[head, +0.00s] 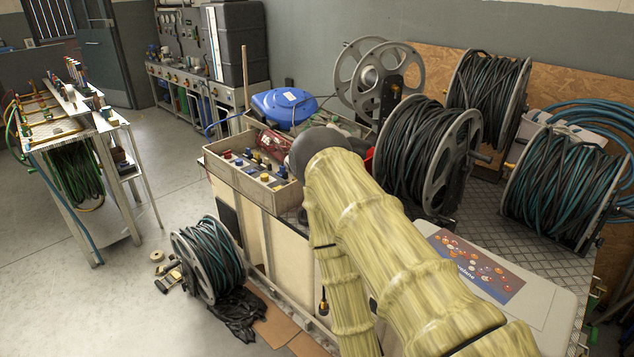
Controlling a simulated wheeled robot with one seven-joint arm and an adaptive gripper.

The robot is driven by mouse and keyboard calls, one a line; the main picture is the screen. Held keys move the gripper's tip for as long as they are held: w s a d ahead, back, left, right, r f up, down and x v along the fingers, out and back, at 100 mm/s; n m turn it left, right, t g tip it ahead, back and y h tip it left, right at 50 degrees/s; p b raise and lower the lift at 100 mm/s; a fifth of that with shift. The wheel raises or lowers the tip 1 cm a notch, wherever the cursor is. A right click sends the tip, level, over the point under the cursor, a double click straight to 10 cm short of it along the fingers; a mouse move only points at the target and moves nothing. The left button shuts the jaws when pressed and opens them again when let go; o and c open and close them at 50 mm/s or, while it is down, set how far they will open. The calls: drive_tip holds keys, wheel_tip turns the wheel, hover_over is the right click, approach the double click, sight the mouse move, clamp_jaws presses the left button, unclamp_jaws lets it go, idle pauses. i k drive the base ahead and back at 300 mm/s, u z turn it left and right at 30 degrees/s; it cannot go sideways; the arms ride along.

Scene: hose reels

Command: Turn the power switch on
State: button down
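I cannot make out a power switch for certain in the head view. A grey open box (232,179) with red, blue and yellow knob-like or plug-like parts (262,158) stands on the cabinet left of my arm; the parts are too small to tell apart. My arm (385,235), with a yellow wood-like surface, rises from the lower right and bends near the middle of the picture. It hides part of the cabinet and what lies behind it. My gripper is not in view.
A blue case (284,106) lies behind the box. Hose reels (428,150) stand at the right, and a smaller reel (208,262) sits on the floor by the cabinet. A metal rack (75,125) stands at the left.

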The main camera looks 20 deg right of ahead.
sight(227, 155)
drive_tip(key=z, duration=1)
drive_tip(key=i, duration=0.55)
drive_tip(key=u, duration=0.75)
drive_tip(key=i, duration=0.45)
drive_tip(key=u, duration=1.3)
drive_tip(key=i, duration=0.95)
drive_tip(key=u, duration=0.3)
drive_tip(key=i, duration=1.05)
drive_tip(key=z, duration=1.15)
drive_tip(key=i, duration=0.55)
drive_tip(key=z, duration=0.5)
